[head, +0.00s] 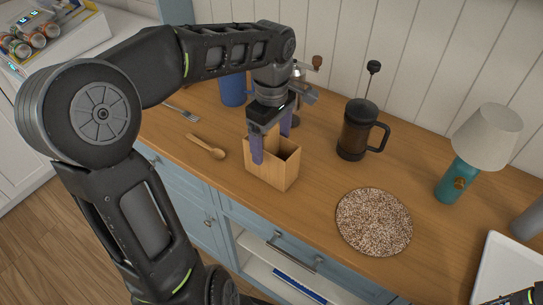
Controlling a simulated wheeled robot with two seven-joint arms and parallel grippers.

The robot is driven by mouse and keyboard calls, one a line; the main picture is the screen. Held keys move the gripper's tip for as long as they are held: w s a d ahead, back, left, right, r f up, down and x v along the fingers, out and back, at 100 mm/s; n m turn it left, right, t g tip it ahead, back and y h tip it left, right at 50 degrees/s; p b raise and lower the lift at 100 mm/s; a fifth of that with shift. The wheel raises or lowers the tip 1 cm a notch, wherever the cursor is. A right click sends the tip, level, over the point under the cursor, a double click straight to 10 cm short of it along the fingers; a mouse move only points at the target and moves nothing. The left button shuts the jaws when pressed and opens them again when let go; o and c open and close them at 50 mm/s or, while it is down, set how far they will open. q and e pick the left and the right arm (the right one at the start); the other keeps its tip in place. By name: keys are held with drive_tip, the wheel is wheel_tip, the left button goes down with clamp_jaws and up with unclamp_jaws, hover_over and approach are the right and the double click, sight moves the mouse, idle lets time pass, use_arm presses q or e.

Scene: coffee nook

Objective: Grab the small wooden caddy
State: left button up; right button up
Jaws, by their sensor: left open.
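The small wooden caddy (270,170) stands upright on the wooden counter, near its front edge. It is a light-wood box with an open top and dark inside. My left gripper (271,148) points down over the caddy, with its purple fingers apart. One finger is at the caddy's near left side, and the other is behind its upper part, partly hidden. I cannot tell whether the fingers touch the wood. A small piece at the lower right corner may be my right arm; its gripper does not show.
A wooden spoon (206,147) and a fork (181,112) lie left of the caddy. A blue canister (232,90) stands behind. A French press (354,133), a round speckled mat (374,222), a lamp (477,145) and a white tray (507,272) are to the right.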

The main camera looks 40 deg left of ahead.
use_arm(q)
drive_tip(key=shift+f, duration=1.35)
drive_tip(key=shift+c, duration=0.2)
drive_tip(key=c, duration=1.6)
wheel_tip(320, 180, up, 10)
drive_tip(key=shift+r+p, duration=0.1)
drive_tip(key=shift+p, duration=0.25)
